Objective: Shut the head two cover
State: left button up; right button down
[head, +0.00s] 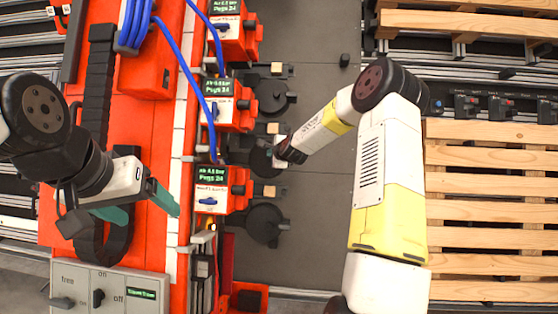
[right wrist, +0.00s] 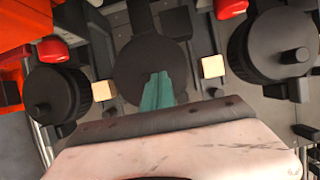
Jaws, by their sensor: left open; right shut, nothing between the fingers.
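Several dark round units stand in a column beside red boxes. One round cover (head: 259,160) is at my right gripper (head: 279,160); in the right wrist view it is a flat dark disc (right wrist: 132,67) with an arm at the top. The shut teal fingers of the right gripper (right wrist: 157,90) overlap the disc and hold nothing; I cannot tell whether they touch it. Neighbouring round units (head: 273,97) (head: 265,224) lie above and below it. No marking tells me which is head two. My left gripper (head: 142,204) is open and empty over the red machine.
Red boxes with green displays (head: 212,176) line the left side, with blue hoses (head: 182,60) above. Small wooden blocks (right wrist: 213,66) flank the disc. A control panel (head: 105,290) is at lower left. Wooden pallets (head: 490,185) fill the right. Grey floor (head: 318,225) is clear.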

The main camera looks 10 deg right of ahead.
jog(key=shift+w+d+f, duration=0.15)
jog(key=shift+d, duration=0.25)
jog(key=shift+w+d+f, duration=0.4)
jog(key=shift+w+d, duration=0.15)
jog(key=shift+d, duration=0.05)
jog(key=s+a+r, duration=0.2)
jog(key=s+r, duration=0.2)
jog(key=s, duration=0.4)
jog(key=shift+s+a+r, duration=0.2)
jog(key=shift+a+r, duration=0.2)
dwell(1.0)
jog(key=s+a+r+n+g, duration=0.2)
jog(key=s+a+r+n, duration=0.3)
jog(key=s, duration=0.4)
jog(key=s+d+r+n+g, duration=0.1)
jog(key=s+n, duration=0.3)
jog(key=s, duration=0.7)
jog(key=s+d+r+n+g, duration=0.1)
jog(key=s+n, duration=0.4)
jog(key=s, duration=0.6)
jog(key=s+d+r+n+g, duration=0.1)
jog(key=s+n, duration=0.4)
jog(key=s, duration=0.7)
notch_tip(320, 180, up, 2)
jog(key=shift+d+r+g, duration=0.25)
jog(key=shift+d+g, duration=0.1)
jog(key=shift+g, duration=0.45)
